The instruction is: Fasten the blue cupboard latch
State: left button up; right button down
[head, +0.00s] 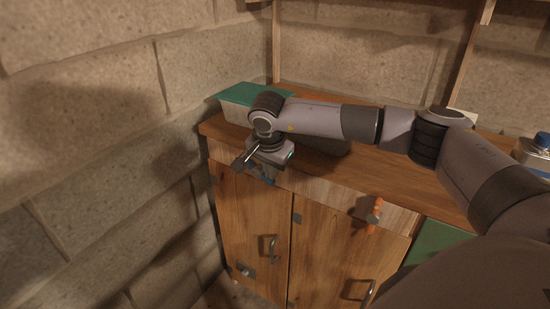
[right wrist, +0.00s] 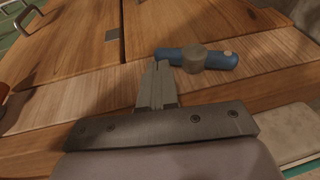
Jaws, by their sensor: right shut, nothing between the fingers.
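The blue latch (right wrist: 172,55) is a rounded bar with a grey round knob on it, fixed near the seam between the cupboard's top rail and a door. In the right wrist view it lies roughly along that seam. In the head view the blue latch (head: 269,181) shows only partly below my right gripper. My right gripper (right wrist: 160,66) is shut and empty, its fingertips close beside one end of the bar; I cannot tell whether they touch. The cupboard door (head: 245,215) behind it looks closed. My left gripper is out of view.
An orange latch (head: 376,212) stands upright on the rail to the right. Metal handles (head: 271,248) stick out from the doors. A green-lidded box (head: 243,92) sits on the worktop behind my arm. A block wall (head: 100,150) is close on the left.

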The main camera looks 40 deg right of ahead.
aim_at(271, 184)
jog(key=shift+w+f, duration=0.15)
jog(key=shift+f, duration=0.35)
jog(key=shift+f+t+b, duration=0.15)
jog(key=shift+t+b, duration=0.15)
jog(key=shift+b, duration=0.3)
jog(key=shift+f+b, duration=0.1)
jog(key=shift+b, duration=0.25)
jog(key=shift+s+f+m+t+y+b, duration=0.3)
jog(key=shift+f+t+y+b, duration=0.25)
jog(key=shift+t+b, duration=0.65)
jog(key=shift+f+b, duration=0.55)
jog(key=shift+b, duration=0.4)
jog(key=shift+f+b, duration=0.7)
jog(key=shift+f, duration=0.15)
jog(key=shift+w+f, duration=0.1)
